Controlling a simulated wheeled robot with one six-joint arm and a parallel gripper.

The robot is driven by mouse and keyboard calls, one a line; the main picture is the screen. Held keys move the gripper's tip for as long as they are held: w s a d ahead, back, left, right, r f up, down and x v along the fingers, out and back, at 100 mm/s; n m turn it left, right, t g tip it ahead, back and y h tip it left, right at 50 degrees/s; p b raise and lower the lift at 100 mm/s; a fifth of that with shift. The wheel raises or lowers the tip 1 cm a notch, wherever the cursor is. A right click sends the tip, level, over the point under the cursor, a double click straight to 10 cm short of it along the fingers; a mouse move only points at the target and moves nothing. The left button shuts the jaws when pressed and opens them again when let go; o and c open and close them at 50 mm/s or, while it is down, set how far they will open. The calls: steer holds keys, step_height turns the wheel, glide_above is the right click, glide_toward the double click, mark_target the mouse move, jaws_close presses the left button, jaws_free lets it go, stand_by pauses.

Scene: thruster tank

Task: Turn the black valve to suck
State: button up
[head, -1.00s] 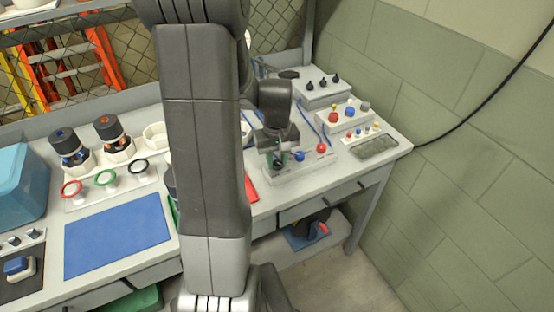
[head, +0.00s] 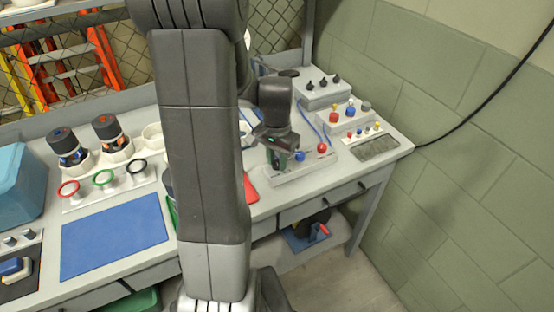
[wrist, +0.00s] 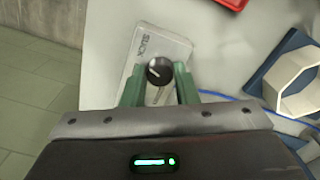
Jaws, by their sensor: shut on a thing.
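The black valve (wrist: 160,72) is a round black knob with a white pointer line, set on a pale labelled plate (wrist: 172,46). In the head view my gripper (head: 279,160) points down at the left end of the valve panel (head: 330,162) and hides the black valve there. A blue knob (head: 300,156) and a red knob (head: 322,148) stand to its right on the same panel.
Small boxes with knobs (head: 350,118) stand behind the panel. A red piece (head: 250,190) lies left of it on the bench. My own arm hides the bench's middle. A blue mat (head: 115,237) lies further left. A block wall (head: 440,150) rises to the right.

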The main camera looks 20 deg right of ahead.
mark_target(277, 162)
steer(key=m, duration=0.5)
stand_by(0.6)
steer(key=o, duration=1)
step_height(277, 162, up, 14)
steer(key=shift+f, duration=0.1)
